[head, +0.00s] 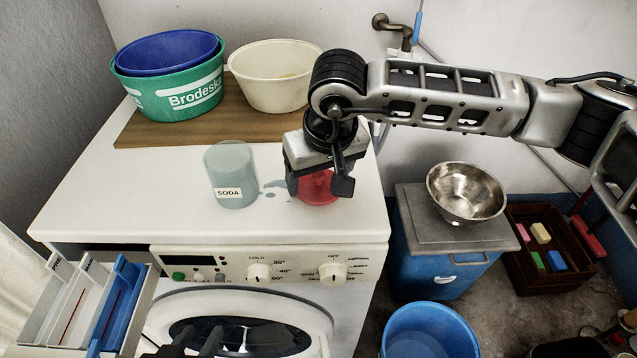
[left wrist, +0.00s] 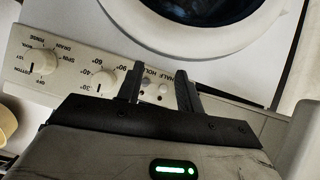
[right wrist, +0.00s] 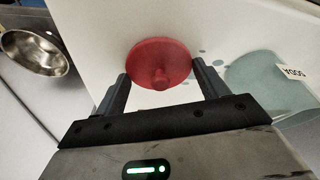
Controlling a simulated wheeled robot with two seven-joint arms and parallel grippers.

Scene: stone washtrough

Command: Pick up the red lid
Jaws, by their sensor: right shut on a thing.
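The red lid (head: 318,190) is on the white washing machine top, under my right gripper (head: 317,184). In the right wrist view the lid (right wrist: 158,55) is a round disc with a small knob. My right gripper (right wrist: 163,88) has its fingers on either side of the lid and is shut on it. The fingers and wrist cover part of the lid in the head view. My left gripper (left wrist: 158,82) is open and empty in front of the machine's control panel. In the head view only dark parts of it show at the bottom edge.
A grey-blue SODA jar (head: 232,178) stands just left of the lid, near spilled drops. A wooden board (head: 180,130) holds green, blue and cream tubs behind. An open detergent drawer (head: 90,300) juts out at front left. A steel bowl (head: 466,192) stands right.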

